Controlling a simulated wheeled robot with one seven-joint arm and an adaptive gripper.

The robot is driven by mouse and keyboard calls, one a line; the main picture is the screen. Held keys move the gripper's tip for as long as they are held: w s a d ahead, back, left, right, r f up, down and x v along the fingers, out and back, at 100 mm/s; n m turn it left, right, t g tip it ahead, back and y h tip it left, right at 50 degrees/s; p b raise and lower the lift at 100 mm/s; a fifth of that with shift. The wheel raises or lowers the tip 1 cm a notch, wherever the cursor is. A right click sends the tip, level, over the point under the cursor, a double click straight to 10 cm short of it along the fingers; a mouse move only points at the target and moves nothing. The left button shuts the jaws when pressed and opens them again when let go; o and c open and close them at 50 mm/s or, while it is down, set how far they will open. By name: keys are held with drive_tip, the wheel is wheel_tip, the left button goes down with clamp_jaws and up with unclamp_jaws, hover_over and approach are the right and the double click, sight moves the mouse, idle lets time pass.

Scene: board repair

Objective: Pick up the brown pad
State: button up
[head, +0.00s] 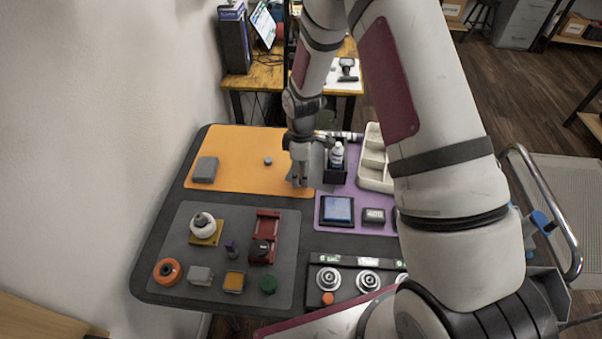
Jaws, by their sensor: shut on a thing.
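My gripper (299,180) points down over the right edge of the orange mat (240,150), close to the purple mat. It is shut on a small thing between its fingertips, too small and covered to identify. I cannot make out a brown pad for certain in the head view. A grey plate (317,160) stands just behind and to the right of the fingers, partly hidden by them.
A black holder (335,174) with a white bottle (337,155) stands close right of my gripper. A cream tray (373,170) is farther right, partly behind my arm. A grey block (205,170) lies left on the orange mat. Several parts crowd the grey mat (215,217) in front.

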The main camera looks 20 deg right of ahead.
wheel_tip(320, 180, up, 3)
drive_tip(key=shift+f, duration=0.2)
drive_tip(key=s, duration=1)
drive_tip(key=s+r, duration=0.1)
drive_tip(key=s, duration=0.5)
drive_tip(key=shift+d+r, duration=0.1)
drive_tip(key=shift+d, duration=0.1)
drive_tip(key=o, duration=0.5)
drive_tip(key=c, duration=0.5)
